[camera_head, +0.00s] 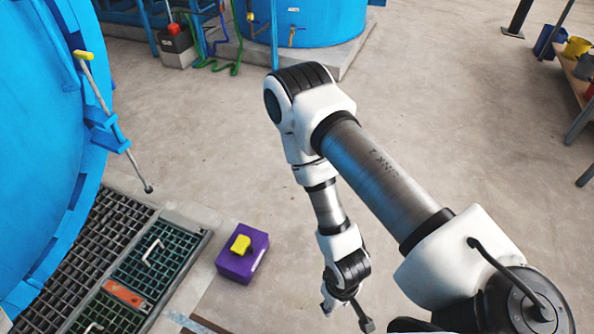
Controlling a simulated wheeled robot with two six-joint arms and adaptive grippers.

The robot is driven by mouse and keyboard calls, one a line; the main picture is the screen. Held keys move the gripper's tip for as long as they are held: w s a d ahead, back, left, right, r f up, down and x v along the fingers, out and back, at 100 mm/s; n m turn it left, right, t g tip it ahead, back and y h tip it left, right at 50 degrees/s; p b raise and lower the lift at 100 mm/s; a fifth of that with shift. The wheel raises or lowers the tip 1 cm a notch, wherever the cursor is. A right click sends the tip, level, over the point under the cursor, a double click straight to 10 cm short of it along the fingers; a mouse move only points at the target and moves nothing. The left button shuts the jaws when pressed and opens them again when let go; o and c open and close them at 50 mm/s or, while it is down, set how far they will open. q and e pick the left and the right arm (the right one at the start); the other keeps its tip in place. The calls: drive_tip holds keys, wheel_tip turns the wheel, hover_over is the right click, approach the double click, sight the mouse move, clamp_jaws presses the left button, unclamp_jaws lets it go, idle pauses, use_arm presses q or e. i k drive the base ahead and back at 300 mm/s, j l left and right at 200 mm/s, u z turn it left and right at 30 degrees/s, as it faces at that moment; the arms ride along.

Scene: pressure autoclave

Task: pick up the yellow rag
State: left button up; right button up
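A small yellow piece, which looks like the yellow rag (241,243), lies on top of a purple box (235,268) on the floor, left of centre and low in the picture. My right gripper (347,314) hangs to the right of the box, apart from it, near the bottom edge. Its two fingers are spread and nothing shows between them. My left gripper is not in view.
A large blue vessel (40,150) with a yellow-ended lever (90,75) stands at the left. Floor gratings (155,255) lie before it. A blue tank (310,18) stands at the back, shelving (580,85) at the right. Concrete floor (200,130) between is clear.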

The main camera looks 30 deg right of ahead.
sight(240, 246)
drive_tip(key=z, duration=0.45)
drive_tip(key=u, duration=1.35)
drive_tip(key=z, duration=1.35)
drive_tip(key=i+l+u, duration=0.1)
drive_tip(key=i+l, duration=0.2)
drive_tip(key=i+l+u, duration=0.1)
drive_tip(key=i+l, duration=0.15)
drive_tip(key=l, duration=0.2)
drive_tip(key=i+l+u, duration=0.15)
drive_tip(key=i+l, duration=0.15)
drive_tip(key=i+l+u, duration=0.1)
drive_tip(key=i+l, duration=0.15)
drive_tip(key=l, duration=0.3)
